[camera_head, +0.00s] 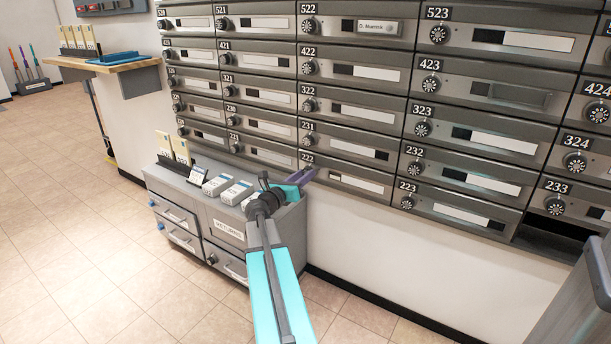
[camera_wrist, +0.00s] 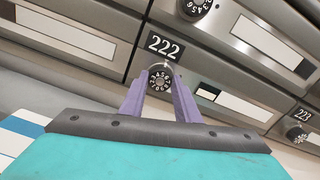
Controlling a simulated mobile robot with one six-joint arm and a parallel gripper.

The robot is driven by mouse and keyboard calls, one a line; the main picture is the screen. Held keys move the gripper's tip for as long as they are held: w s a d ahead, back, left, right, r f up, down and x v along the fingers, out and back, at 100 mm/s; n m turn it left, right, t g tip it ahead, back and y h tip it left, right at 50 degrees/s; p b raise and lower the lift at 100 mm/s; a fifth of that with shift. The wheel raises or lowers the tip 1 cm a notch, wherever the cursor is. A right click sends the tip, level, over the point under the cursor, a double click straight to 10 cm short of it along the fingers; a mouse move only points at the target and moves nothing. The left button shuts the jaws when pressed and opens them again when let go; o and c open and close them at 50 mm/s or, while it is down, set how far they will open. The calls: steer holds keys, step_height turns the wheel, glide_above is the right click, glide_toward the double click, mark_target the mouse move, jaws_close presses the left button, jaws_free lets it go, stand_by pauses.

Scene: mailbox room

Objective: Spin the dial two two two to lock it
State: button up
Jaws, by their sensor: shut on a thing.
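The dial (camera_wrist: 160,78) of mailbox 222 is a small black numbered knob just below the white-on-black 222 plate (camera_wrist: 165,45) in the wrist view. My gripper (camera_wrist: 160,84) has its two purple fingers on either side of this dial, shut on it. In the head view my gripper (camera_head: 304,175) reaches mailbox 222 (camera_head: 345,181) in the bottom row. The 222 plate also shows there (camera_head: 307,159), but my gripper hides the dial. The digit the dial points to is too small to read.
Mailbox 223 (camera_head: 455,209) with its own dial (camera_head: 408,202) is to the right. Mailbox 231 (camera_head: 340,147) is directly above. A grey cabinet (camera_head: 205,205) with white boxes on top stands below and left of my gripper. A grey object (camera_head: 585,290) is at the lower right.

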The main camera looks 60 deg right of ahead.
steer(key=o, duration=1)
steer(key=shift+f, duration=0.1)
steer(key=shift+o, duration=0.2)
steer(key=shift+a, duration=0.1)
steer(key=a+p, duration=0.3)
steer(key=a, duration=1)
steer(key=shift+a+p, duration=0.3)
